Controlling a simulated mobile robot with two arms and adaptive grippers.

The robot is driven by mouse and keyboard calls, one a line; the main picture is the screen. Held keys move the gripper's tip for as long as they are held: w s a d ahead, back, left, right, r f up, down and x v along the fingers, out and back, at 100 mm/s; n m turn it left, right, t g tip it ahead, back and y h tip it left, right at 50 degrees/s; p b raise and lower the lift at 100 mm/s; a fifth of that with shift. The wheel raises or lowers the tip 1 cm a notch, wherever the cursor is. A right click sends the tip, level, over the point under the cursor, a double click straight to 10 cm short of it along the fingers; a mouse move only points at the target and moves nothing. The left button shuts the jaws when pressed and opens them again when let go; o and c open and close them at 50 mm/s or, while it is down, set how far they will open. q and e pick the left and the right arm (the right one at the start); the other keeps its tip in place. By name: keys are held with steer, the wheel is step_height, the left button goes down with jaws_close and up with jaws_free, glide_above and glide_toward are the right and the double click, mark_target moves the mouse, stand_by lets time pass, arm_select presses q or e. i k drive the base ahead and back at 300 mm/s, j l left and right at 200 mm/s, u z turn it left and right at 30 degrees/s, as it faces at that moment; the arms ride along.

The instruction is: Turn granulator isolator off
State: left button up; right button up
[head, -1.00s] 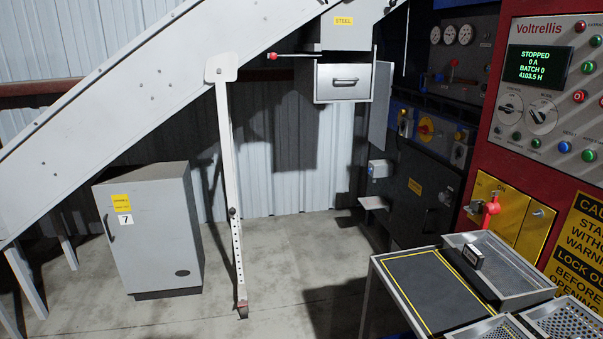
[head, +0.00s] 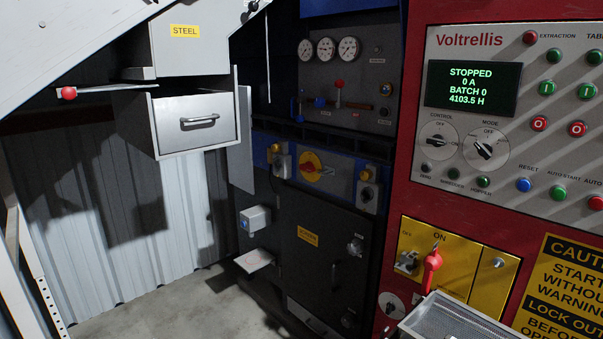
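A yellow switch plate (head: 466,287) is set in the red machine front at the lower right. It carries a lever with a red grip (head: 432,265) under the word ON; a grey metal fitting (head: 407,262) sits to its left, below small lettering that seems to read OFF. A red rotary handle on a yellow disc (head: 312,166) is on the dark machine in the middle. I cannot read a label that says which of these is the granulator isolator. Neither of my grippers is in view.
The Voltrellis control panel (head: 520,115) shows STOPPED, 0 A. A perforated metal tray (head: 455,318) juts out below the yellow plate. A steel drawer (head: 196,122) hangs at upper left, with a red-tipped rod (head: 68,93) beside it. Some floor (head: 150,305) is clear at lower left.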

mark_target(308, 167)
steer(key=j+u, duration=0.1)
steer(key=u, duration=1)
steer(key=i+u, duration=0.1)
steer(key=u, duration=0.45)
steer(key=j+u, duration=0.1)
steer(key=u, duration=0.45)
steer(key=i+u, duration=0.1)
steer(key=u, duration=1)
steer(key=i+l+u, duration=0.1)
steer(key=u, duration=0.45)
steer(key=l+u, duration=0.1)
steer(key=u, duration=0.4)
steer(key=l+z, duration=0.2)
steer(key=l, duration=0.15)
steer(key=i+l+z, duration=0.2)
steer(key=k+l, duration=0.05)
steer(key=l, duration=0.05)
